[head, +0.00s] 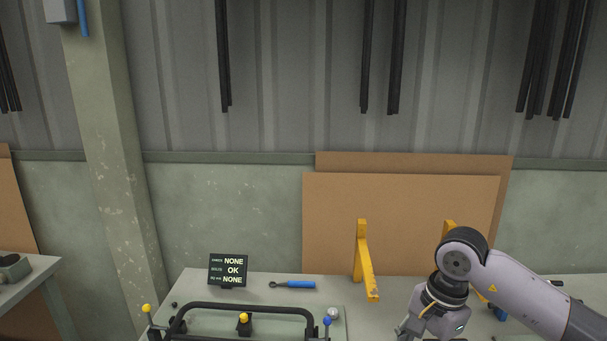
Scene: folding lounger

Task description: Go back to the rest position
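My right arm (520,290) comes in from the right and bends down at its wrist over the workbench. My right gripper (412,328) is at the bottom edge, right of the black tubular frame, and its fingertips are cut off. I cannot tell whether it is open or shut. My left arm and gripper are not in view. The black tubular frame (250,307), perhaps part of the lounger, is at the bottom centre-left. A yellow knob (146,308) and a blue knob (327,321) stand at its sides. Its lower part is cut off.
The grey workbench (195,282) carries a small dark display (229,270) reading NONE, OK, NONE. A blue-handled tool (301,284) lies beside it. A yellow upright bracket (363,255) stands further right, before brown boards (400,195). Another table (25,277) is at left.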

